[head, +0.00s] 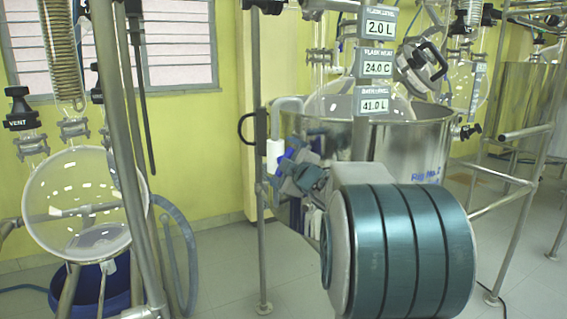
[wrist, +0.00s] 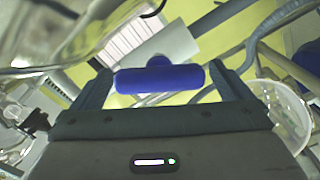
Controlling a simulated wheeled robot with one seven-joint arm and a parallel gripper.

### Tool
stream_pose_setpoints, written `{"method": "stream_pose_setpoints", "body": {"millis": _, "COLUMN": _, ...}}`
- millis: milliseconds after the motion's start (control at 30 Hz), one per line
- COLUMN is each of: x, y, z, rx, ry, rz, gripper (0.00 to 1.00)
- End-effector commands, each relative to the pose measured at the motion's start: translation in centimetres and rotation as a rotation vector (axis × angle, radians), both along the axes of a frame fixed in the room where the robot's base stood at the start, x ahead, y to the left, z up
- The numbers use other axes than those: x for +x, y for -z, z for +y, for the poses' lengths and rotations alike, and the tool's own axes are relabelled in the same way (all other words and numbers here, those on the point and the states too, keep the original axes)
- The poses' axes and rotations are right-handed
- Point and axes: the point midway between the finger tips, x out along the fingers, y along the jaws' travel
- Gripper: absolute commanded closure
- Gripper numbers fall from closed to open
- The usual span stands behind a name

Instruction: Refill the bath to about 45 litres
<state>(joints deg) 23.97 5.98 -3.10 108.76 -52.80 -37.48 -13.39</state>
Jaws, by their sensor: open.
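The steel bath (head: 415,150) stands behind my arm. Its display (head: 375,105) reads 41.0 L. A blue valve handle (wrist: 160,79) lies crosswise between the two fingers of my gripper (wrist: 165,84) in the wrist view. The fingers are open, with a gap at each end of the handle, narrower on the left. In the head view my gripper (head: 300,176) is left of the bath, and the blue handle (head: 287,154) shows only in part beside it. A white cylindrical part (head: 274,154) is just behind. My gripper and arm hide the rest of the valve.
Displays above read 2.0 L flask level (head: 380,27) and 24.0 C flask heat (head: 378,68). A steel post (head: 262,230) stands left of my gripper. A glass vessel (head: 85,195) and blue bucket (head: 95,290) are at left. The floor between them is partly clear.

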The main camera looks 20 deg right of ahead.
Motion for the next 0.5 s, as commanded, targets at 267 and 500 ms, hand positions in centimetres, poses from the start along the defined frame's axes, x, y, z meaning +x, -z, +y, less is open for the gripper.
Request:
{"method": "stream_pose_setpoints", "body": {"millis": 267, "x": -2.1, "y": -0.1, "z": -0.1, "rx": -0.001, "ry": 0.000, "rz": -0.001, "gripper": 0.02}}
{"method": "stream_pose_setpoints", "body": {"millis": 500, "x": -7.4, "y": -0.2, "z": -0.3, "rx": 0.000, "ry": 0.002, "rz": -0.002, "gripper": 0.02}}
